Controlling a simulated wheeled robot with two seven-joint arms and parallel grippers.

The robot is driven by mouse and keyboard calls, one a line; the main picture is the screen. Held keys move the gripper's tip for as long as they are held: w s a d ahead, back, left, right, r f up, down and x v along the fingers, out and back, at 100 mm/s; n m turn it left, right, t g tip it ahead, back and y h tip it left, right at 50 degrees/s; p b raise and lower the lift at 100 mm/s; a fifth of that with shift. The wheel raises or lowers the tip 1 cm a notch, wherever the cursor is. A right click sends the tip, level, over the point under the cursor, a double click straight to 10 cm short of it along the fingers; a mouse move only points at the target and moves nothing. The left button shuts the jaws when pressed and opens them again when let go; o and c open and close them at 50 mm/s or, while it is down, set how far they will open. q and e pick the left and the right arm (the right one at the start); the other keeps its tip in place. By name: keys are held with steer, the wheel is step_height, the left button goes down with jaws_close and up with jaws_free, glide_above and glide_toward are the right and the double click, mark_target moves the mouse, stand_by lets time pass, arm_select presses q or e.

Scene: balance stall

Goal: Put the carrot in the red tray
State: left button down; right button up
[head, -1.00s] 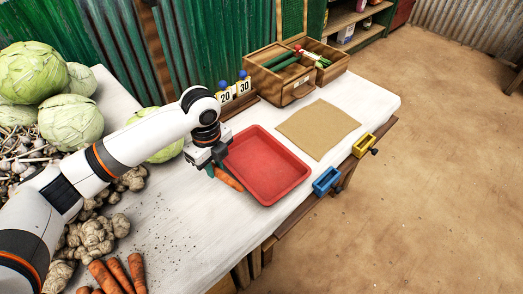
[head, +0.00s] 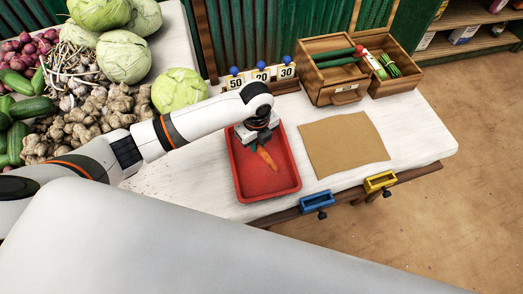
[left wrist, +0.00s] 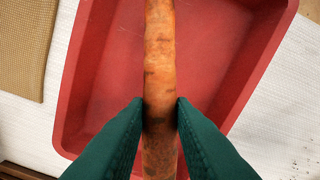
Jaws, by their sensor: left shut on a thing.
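The carrot (head: 266,158) is orange and shows over the red tray (head: 280,186) in the head view. My left gripper (head: 258,145) is above the back part of the tray. In the left wrist view, the green fingers of my left gripper (left wrist: 160,115) are shut on the carrot (left wrist: 160,60), one on each side. The red tray (left wrist: 75,110) lies below it in that view. I cannot tell whether the carrot touches the tray floor. My right gripper is not in view.
A brown mat (head: 343,143) lies right of the tray. Wooden boxes (head: 330,88) with green vegetables stand at the back. Number cards (head: 262,74) stand behind the tray. A blue holder (head: 316,201) and a yellow holder (head: 380,181) are at the front edge. Cabbages and ginger lie left.

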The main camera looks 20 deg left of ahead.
mark_target(258, 158)
arm_select(q)
step_height(258, 158, down, 2)
step_height(258, 158, down, 3)
steer(key=shift+f, duration=0.35)
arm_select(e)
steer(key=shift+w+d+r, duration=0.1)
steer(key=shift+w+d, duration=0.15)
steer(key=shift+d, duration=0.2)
arm_select(q)
steer(key=shift+f, duration=0.15)
steer(key=c, duration=1.2)
jaws_free()
steer(key=shift+c, duration=0.2)
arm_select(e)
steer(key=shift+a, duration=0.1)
